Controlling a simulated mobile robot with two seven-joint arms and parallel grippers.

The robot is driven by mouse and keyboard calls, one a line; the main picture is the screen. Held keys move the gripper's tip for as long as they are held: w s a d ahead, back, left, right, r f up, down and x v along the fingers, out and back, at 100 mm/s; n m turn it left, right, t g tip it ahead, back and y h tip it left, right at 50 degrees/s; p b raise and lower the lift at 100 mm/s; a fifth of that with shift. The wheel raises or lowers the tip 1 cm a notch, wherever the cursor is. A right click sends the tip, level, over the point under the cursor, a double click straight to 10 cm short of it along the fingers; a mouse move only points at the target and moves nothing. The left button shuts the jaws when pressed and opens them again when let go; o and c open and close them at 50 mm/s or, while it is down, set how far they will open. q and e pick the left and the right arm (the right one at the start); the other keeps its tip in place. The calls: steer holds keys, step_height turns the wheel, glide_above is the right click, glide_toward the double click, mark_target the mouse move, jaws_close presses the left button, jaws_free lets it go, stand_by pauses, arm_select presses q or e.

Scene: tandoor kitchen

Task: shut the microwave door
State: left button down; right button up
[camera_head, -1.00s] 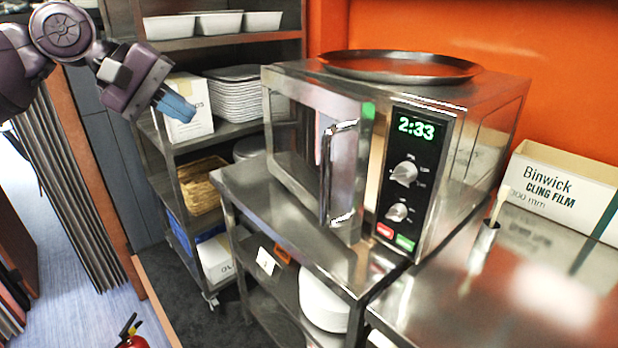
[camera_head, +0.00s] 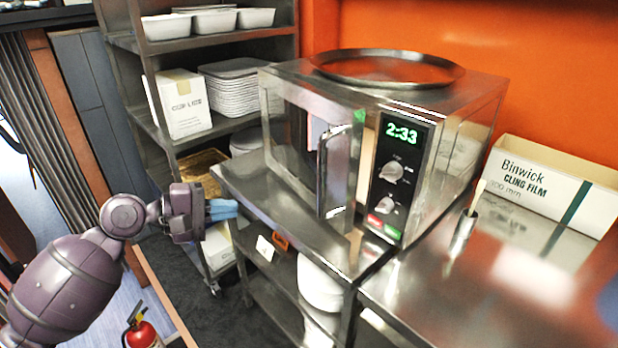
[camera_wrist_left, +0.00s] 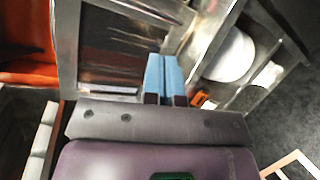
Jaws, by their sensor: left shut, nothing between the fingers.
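The steel microwave (camera_head: 465,150) stands on a metal table, its display lit. Its door (camera_head: 285,135), with a vertical bar handle (camera_head: 322,175), looks slightly ajar, its handle edge standing out from the control panel. My left gripper (camera_head: 236,209), with blue fingers, is shut and empty. It is in front of and to the left of the microwave, near the table's left edge and apart from the handle. In the left wrist view the shut fingers (camera_wrist_left: 164,58) point toward the microwave front (camera_wrist_left: 115,45). My right gripper is not in view.
A round tray (camera_head: 385,82) lies on top of the microwave. A cling film box (camera_head: 560,185) stands on the counter at right. A shelf rack with a white box (camera_head: 184,115) is behind at left. A red fire extinguisher (camera_head: 142,333) stands on the floor.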

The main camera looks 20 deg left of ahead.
arm_select(q)
steer(key=d+f+n+t+y+p, duration=0.1)
steer(key=d+f+n+t, duration=0.15)
steer(key=d, duration=0.35)
steer(key=m+t+y, duration=0.2)
steer(key=t, duration=0.1)
glide_toward(343, 171)
steer(key=w, duration=0.2)
steer(key=w+a, duration=0.1)
steer(key=shift+w+f, duration=0.15)
steer(key=shift+f, duration=0.2)
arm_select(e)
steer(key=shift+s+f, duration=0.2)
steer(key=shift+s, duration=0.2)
arm_select(q)
steer(key=w+d+p, duration=0.1)
steer(key=w+d, duration=0.3)
steer(key=w, duration=0.1)
steer(key=shift+d+r+p, duration=0.1)
steer(key=shift+d+p, duration=0.25)
steer(key=shift+p, duration=0.05)
steer(key=shift+r, duration=0.2)
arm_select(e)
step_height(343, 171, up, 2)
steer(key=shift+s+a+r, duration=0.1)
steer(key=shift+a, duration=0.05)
arm_select(q)
steer(key=shift+d, duration=0.1)
